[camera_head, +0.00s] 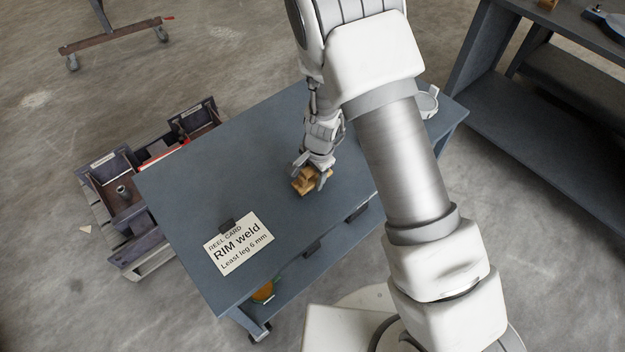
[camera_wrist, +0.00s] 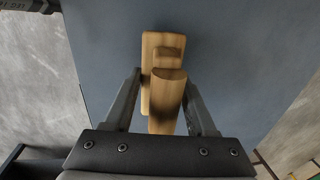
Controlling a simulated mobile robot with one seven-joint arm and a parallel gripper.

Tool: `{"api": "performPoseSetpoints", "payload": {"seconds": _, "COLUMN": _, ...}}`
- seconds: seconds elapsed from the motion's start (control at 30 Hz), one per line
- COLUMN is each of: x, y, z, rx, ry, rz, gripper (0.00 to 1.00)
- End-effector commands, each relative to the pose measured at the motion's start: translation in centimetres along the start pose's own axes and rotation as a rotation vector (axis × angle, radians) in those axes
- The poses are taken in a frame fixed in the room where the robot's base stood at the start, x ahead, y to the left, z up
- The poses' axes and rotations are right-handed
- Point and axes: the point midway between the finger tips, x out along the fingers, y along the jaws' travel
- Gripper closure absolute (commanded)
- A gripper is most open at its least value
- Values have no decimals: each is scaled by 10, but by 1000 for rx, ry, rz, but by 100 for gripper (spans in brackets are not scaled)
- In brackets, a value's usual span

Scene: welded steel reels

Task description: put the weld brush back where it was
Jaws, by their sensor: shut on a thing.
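The weld brush (camera_head: 305,184) is a wooden, blocky piece at the middle of the blue-grey table (camera_head: 230,150). In the wrist view the brush (camera_wrist: 163,88) shows as a long light-brown back with a raised grip, between my two fingers. My gripper (camera_head: 311,174) points down over the table and is shut on the brush; it also shows in the wrist view (camera_wrist: 163,76). The brush's underside is hidden, and I cannot tell whether it touches the tabletop.
A reel card (camera_head: 240,243) reading "RIM weld" lies near the table's front left, with a dark clip on it. A pale round dish (camera_head: 426,103) stands at the far right end. Dark bins (camera_head: 122,187) stand left of the table; a dark shelf (camera_head: 540,120) is at right.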

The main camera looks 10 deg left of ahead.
Motion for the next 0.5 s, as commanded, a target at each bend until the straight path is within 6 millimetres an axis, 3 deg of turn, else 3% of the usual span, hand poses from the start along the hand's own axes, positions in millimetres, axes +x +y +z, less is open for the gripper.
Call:
{"api": "performPoseSetpoints", "payload": {"seconds": 0.1, "x": 18, "y": 3, "z": 0, "rx": 1, "ry": -1, "rz": 0, "gripper": 96}}
{"api": "performPoseSetpoints", "payload": {"seconds": 0.47, "x": 22, "y": 3, "z": 0, "rx": -1, "ry": 1, "rz": -1, "gripper": 95}}
{"api": "performPoseSetpoints", "payload": {"seconds": 0.5, "x": 20, "y": 3, "z": 0, "rx": -1, "ry": 1, "rz": -1, "gripper": 36}}
